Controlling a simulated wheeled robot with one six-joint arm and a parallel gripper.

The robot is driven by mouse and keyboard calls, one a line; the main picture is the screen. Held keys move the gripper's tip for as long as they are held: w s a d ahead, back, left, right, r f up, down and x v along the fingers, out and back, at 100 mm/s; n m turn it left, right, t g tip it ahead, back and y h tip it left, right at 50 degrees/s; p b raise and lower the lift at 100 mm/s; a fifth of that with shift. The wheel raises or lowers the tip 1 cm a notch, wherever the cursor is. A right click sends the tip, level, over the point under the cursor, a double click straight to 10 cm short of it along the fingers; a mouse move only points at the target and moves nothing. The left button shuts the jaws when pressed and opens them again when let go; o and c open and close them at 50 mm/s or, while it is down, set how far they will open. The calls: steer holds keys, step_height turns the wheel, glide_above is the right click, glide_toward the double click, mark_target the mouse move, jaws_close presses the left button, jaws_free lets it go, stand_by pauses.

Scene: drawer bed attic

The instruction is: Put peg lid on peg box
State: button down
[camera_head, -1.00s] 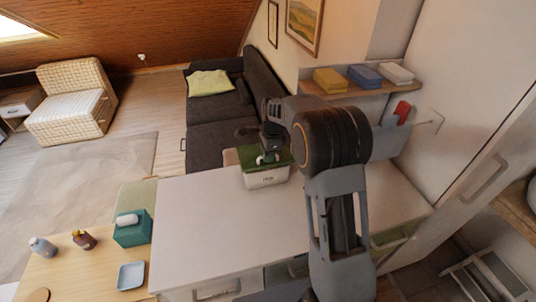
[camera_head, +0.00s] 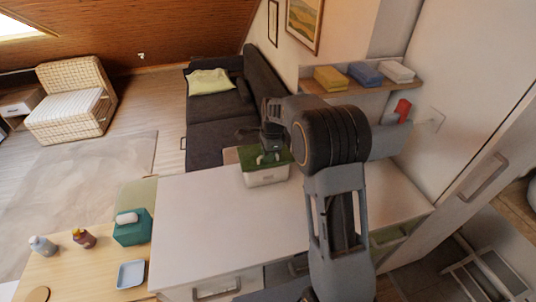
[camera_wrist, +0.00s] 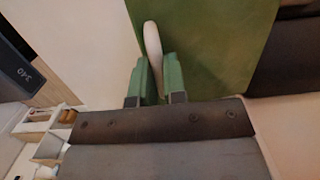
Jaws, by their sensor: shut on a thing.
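The peg lid (camera_head: 283,157) is a flat green panel with a pale upright handle. My gripper (camera_head: 269,157) is shut on this handle, which stands between the green fingers (camera_wrist: 157,75) in the wrist view. The lid's green face (camera_wrist: 215,45) fills the upper middle there. The white peg box (camera_head: 267,179) stands at the far edge of the white counter. The lid lies level over the box's top and covers its opening. I cannot tell whether the lid is fully seated or slightly above the rim.
The white counter top (camera_head: 215,215) is clear in front of the box. A dark sofa (camera_head: 212,132) lies beyond it. A teal tissue box (camera_head: 132,229) and a blue-grey tray (camera_head: 131,274) are on the wooden table at left. A wall shelf (camera_head: 350,88) is at right.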

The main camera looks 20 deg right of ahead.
steer(key=shift+f, duration=0.3)
stand_by(0.5)
stand_by(0.3)
steer(key=c, duration=1.1)
jaws_free()
steer(key=shift+r, duration=0.1)
